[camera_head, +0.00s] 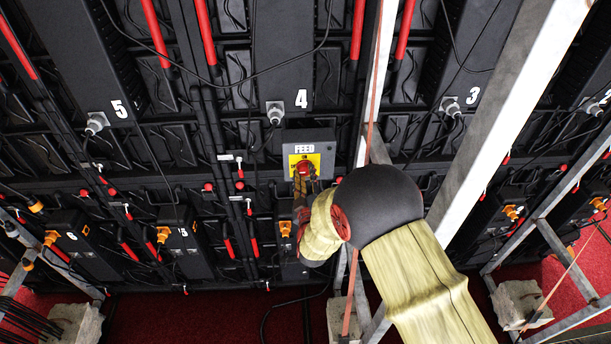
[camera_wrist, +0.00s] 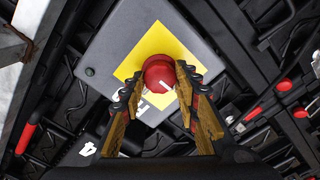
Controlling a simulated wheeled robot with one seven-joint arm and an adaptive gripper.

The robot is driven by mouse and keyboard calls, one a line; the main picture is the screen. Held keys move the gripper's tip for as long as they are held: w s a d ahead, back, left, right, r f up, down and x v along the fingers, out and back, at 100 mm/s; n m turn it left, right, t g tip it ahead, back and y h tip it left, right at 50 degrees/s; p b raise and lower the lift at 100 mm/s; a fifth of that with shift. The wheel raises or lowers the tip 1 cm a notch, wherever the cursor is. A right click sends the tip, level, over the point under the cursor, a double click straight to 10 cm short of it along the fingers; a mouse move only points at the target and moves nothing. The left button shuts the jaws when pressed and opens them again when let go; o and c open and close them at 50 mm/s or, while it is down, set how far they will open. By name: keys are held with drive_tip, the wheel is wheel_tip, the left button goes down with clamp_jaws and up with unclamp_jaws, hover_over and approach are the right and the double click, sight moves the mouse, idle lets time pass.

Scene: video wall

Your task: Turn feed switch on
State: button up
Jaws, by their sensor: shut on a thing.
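The feed switch is a red knob (camera_wrist: 160,74) on a yellow plate (camera_wrist: 140,48), set on a grey box (camera_wrist: 100,55) marked FEED. In the head view the grey box (camera_head: 307,139) hangs on the video wall below the number 4, with the red knob (camera_head: 304,166) low on its yellow plate (camera_head: 293,160). My gripper (camera_wrist: 157,88) has its two wood-coloured, dark-tipped fingers on either side of the red knob, shut on it. In the head view my gripper (camera_head: 304,180) reaches up to the knob from below. The fingers partly cover the knob and plate.
A pale metal beam (camera_head: 500,125) slants down right of the box, and a thinner upright (camera_head: 378,75) stands close beside it. Cables and black panels surround the box. Concrete blocks (camera_head: 520,303) sit on the red floor (camera_head: 150,318) below.

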drive_tip(key=shift+b, duration=0.35)
drive_tip(key=m+b, duration=0.1)
drive_tip(key=b, duration=0.1)
drive_tip(key=m+b, duration=0.1)
drive_tip(key=m, duration=0.1)
drive_tip(key=m+b, duration=0.1)
drive_tip(key=b, duration=0.1)
drive_tip(key=shift+f+m+b, duration=0.25)
drive_tip(key=shift+m+b, duration=0.05)
drive_tip(key=m+b, duration=0.4)
drive_tip(key=b, duration=0.1)
drive_tip(key=shift+m+b, duration=0.3)
drive_tip(key=shift+b, duration=0.05)
drive_tip(key=m+b, duration=0.5)
drive_tip(key=b, duration=0.2)
drive_tip(key=m+b, duration=0.3)
drive_tip(key=shift+r+m+b, duration=0.1)
drive_tip(key=shift+m+b, duration=0.2)
drive_tip(key=shift+b, duration=0.05)
drive_tip(key=shift+r, duration=0.1)
drive_tip(key=o, duration=1.1)
drive_tip(key=shift+o, duration=0.2)
